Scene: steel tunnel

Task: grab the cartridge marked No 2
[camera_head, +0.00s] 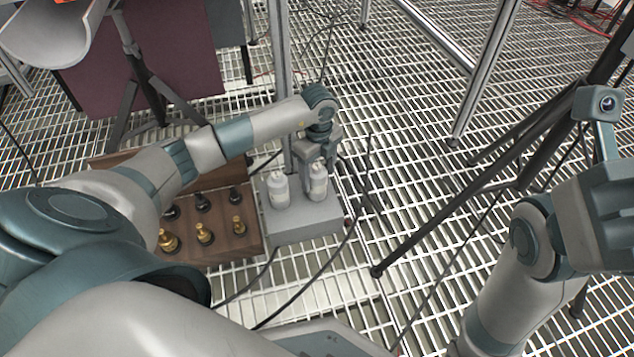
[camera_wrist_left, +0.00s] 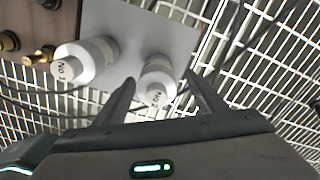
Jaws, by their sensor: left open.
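Two white cartridges stand upright on a grey block (camera_head: 300,222). The right one (camera_head: 318,183) is marked No 2 in the left wrist view (camera_wrist_left: 157,84). The left one (camera_head: 278,190) is marked No 1 in the left wrist view (camera_wrist_left: 84,62). My left gripper (camera_head: 318,168) is open and points down at the No 2 cartridge. In the left wrist view its fingers (camera_wrist_left: 161,78) lie either side of that cartridge. I cannot tell whether they touch it. My right arm is at the right edge of the head view, its fingers out of sight.
A brown wooden case (camera_head: 232,243) with black and brass pieces like chess pieces lies left of the block. Black cables (camera_head: 345,240) run around the block. A metal post rises behind it. A dark tripod leg (camera_head: 440,225) stands to the right on the steel grating.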

